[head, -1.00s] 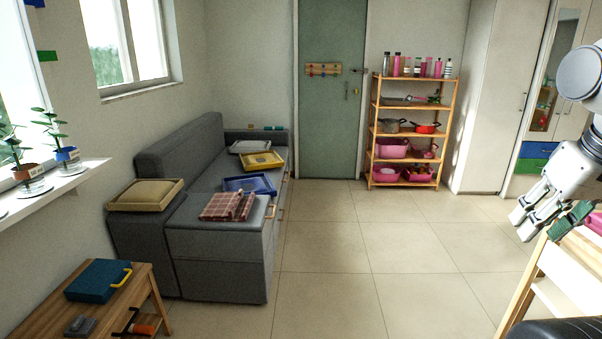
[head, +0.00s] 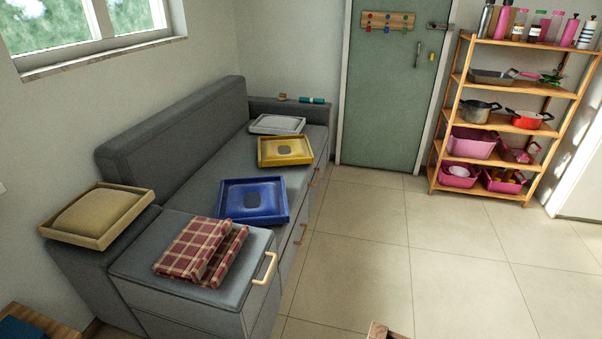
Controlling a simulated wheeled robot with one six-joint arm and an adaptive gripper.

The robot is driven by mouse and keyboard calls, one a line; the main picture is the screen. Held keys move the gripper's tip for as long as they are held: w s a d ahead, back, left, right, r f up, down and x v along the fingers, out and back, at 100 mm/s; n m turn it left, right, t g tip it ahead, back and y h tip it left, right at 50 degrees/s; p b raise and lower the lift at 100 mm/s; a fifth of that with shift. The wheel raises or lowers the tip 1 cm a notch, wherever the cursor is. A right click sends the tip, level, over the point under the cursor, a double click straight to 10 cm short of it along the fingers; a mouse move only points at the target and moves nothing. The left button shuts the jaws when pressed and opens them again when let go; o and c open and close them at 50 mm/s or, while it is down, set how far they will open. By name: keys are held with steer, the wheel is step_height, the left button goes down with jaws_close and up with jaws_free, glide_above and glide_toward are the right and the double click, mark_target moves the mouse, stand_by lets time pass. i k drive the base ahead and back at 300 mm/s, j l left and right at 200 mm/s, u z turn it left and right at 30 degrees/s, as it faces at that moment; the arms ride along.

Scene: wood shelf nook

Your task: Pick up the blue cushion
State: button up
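A blue square tray-like thing (head: 232,205) lies on the grey sofa seat, with a raised rim and a small dark patch in its middle. The blue surface inside the rim may be the blue cushion; I cannot tell it apart from the tray. Nothing covers it. My gripper is not in view now.
The grey sofa (head: 180,135) also bears a yellow tray (head: 264,162), a white tray (head: 262,130), a beige cushion in a tray (head: 98,214) and folded checked cloths (head: 190,250). A wooden rack (head: 448,118) stands right of the green door (head: 385,90). The tiled floor (head: 400,240) between is largely clear.

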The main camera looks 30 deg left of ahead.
mark_target(261, 201)
steer(key=i+u, duration=0.1)
steer(key=i, duration=0.65)
steer(key=i+l, duration=0.15)
steer(key=i, duration=0.6)
steer(key=i+u, duration=0.3)
steer(key=u, duration=0.15)
steer(key=i+l+u, duration=0.15)
steer(key=i+u, duration=0.15)
steer(key=u, duration=0.15)
steer(key=i+l+u, duration=0.2)
steer(key=u, duration=0.25)
steer(key=i+l+u, duration=0.15)
steer(key=u, duration=0.3)
steer(key=i+l+u, duration=0.25)
steer(key=u, duration=0.2)
steer(key=i+l+u, duration=0.3)
steer(key=u, duration=0.15)
